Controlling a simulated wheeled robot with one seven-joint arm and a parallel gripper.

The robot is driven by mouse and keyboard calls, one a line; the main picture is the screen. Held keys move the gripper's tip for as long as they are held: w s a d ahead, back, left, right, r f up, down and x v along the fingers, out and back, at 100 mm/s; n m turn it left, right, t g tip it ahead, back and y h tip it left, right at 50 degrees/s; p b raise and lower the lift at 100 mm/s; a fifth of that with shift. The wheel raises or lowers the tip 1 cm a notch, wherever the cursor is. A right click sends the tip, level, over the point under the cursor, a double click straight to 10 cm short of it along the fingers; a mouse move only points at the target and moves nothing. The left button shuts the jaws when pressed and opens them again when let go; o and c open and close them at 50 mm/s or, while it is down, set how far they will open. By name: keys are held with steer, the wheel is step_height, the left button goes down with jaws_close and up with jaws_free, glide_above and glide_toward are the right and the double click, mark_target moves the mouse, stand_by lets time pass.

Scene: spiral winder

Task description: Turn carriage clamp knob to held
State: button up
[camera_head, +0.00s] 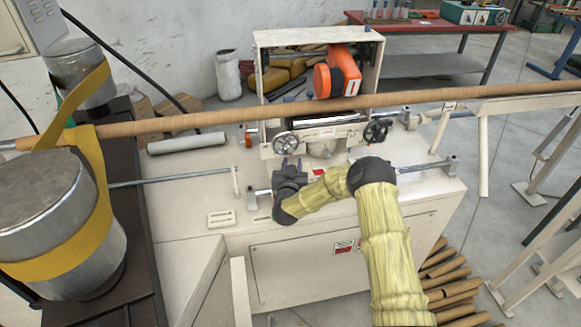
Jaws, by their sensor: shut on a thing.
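The carriage (262,70) is a cream frame with an orange motor unit (335,78), standing on the machine bed in the middle of the head view. My gripper (290,163) is at the carriage's lower front, just below the left handwheel (286,143). It is shut on a small part there, which I take to be the clamp knob. The gripper's dark body and fingers hide most of that part, so its turn position cannot be read. A second, dark handwheel (376,131) sits to the right, apart from the gripper.
A long brown tube (215,119) crosses above the bed, in front of the orange unit. A steel guide rod (170,180) runs along the bed's front. A steel drum with a yellow belt (45,215) stands at left. Brown tubes (455,290) lie on the floor at right.

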steer(key=shift+s+f+m+h+b, duration=0.15)
steer(key=shift+m+h+b, duration=0.3)
steer(key=shift+m+h, duration=1.05)
steer(key=shift+g+h, duration=0.3)
steer(key=shift+h, duration=0.3)
steer(key=o, duration=1)
steer(key=shift+d, duration=0.1)
steer(key=b+v, duration=0.2)
steer(key=v, duration=1.5)
steer(key=shift+s, duration=0.25)
